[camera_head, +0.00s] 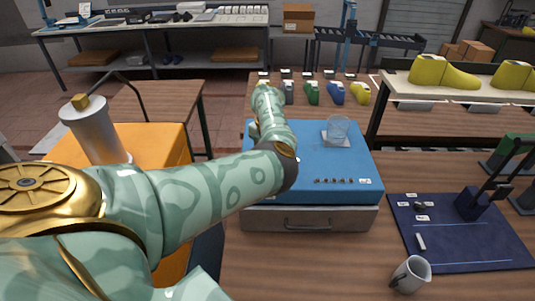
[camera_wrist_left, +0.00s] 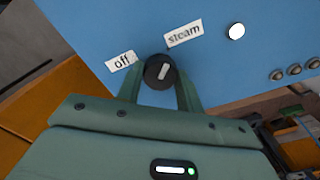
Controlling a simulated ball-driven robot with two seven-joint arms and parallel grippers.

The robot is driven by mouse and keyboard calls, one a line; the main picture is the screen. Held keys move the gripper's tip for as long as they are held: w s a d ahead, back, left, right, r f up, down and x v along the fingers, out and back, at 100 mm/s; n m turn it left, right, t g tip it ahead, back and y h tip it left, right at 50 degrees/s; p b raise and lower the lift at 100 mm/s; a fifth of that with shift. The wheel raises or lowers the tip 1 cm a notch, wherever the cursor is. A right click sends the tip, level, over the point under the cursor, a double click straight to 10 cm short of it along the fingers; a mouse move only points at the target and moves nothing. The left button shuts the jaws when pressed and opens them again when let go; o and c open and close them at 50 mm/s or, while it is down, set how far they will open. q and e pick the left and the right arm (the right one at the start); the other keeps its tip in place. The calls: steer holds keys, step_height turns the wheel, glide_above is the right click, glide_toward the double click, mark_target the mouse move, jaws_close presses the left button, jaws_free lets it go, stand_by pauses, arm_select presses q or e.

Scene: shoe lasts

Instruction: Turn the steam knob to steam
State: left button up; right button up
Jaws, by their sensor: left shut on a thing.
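The black steam knob (camera_wrist_left: 160,71) is on the blue panel of the machine (camera_wrist_left: 90,25) in the left wrist view. Its white pointer mark tilts up and slightly right, between the labels "off" (camera_wrist_left: 121,61) and "steam" (camera_wrist_left: 184,33), nearer to "steam". My left gripper (camera_wrist_left: 159,84) is shut on the knob, one finger on each side. In the head view the blue machine (camera_head: 325,160) stands on the table, and my left arm reaches over its left part. The knob and fingertips are hidden there behind my arm. My right gripper is not in view.
A clear glass (camera_head: 338,129) stands on the machine's top right. A drawer (camera_head: 310,220) is below it. A silver canister (camera_head: 97,130) stands on an orange box at left.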

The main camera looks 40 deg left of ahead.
arm_select(q)
steer(key=shift+r, duration=0.1)
steer(key=o, duration=1)
step_height(320, 180, up, 16)
steer(key=shift+r+p, duration=0.1)
steer(key=shift+p, duration=0.7)
